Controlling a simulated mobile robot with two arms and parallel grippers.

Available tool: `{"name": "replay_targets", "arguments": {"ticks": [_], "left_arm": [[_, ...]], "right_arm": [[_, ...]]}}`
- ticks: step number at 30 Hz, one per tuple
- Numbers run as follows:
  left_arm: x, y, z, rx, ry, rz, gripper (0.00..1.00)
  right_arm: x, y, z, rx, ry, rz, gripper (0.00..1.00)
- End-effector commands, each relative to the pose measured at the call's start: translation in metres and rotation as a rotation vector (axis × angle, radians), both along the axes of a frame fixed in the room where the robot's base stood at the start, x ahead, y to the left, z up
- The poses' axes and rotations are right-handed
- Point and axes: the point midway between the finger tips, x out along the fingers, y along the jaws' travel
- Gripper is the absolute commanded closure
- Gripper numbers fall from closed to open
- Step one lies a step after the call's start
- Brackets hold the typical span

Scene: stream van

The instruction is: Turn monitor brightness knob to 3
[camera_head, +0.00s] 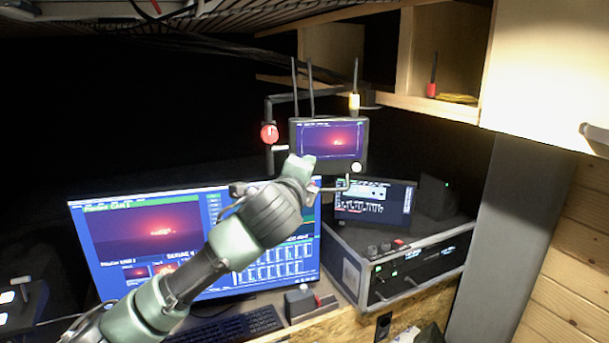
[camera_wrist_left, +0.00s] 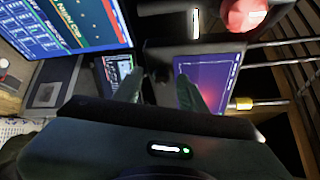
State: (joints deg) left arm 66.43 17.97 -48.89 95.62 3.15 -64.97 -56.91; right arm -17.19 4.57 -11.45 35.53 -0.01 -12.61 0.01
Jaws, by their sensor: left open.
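A small monitor (camera_head: 330,141) with a purple and red picture is mounted above the desk; it also shows in the left wrist view (camera_wrist_left: 212,75). A small pale round knob (camera_head: 357,167) is at its lower right corner. A red knob (camera_head: 269,133) with a light mark is on the post left of the monitor; in the left wrist view it is at the top (camera_wrist_left: 243,14). My left gripper (camera_head: 300,168) is just below the monitor, apart from the red knob. Its two fingers (camera_wrist_left: 160,88) are apart, with nothing clearly between them. The knob's number scale is too small to read.
A large screen (camera_head: 150,230) stands behind my left arm. A smaller tablet-like screen (camera_head: 374,205) and a rack case (camera_head: 400,262) with knobs are at the right. Antennas rise behind the monitor. A wooden shelf (camera_head: 440,105) is at the upper right.

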Motion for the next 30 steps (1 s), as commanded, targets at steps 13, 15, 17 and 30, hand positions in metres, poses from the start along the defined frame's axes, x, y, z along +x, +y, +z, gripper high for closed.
{"name": "replay_targets", "arguments": {"ticks": [13, 15, 17, 30], "left_arm": [[-0.063, 0.008, 0.004, -0.001, -0.003, -0.002, 0.59], [-0.070, 0.009, 0.005, 0.001, -0.002, -0.002, 0.59], [-0.073, 0.010, 0.006, 0.001, -0.001, 0.000, 0.59], [-0.077, 0.010, -0.008, -0.031, 0.030, -0.002, 0.59]], "right_arm": [[0.000, 0.000, -0.036, 0.000, 0.000, 0.000, 1.00], [0.000, 0.000, -0.038, 0.000, 0.000, 0.000, 1.00], [0.000, 0.000, -0.039, 0.000, 0.000, 0.000, 1.00], [0.000, 0.000, -0.039, 0.000, 0.000, 0.000, 1.00]]}}
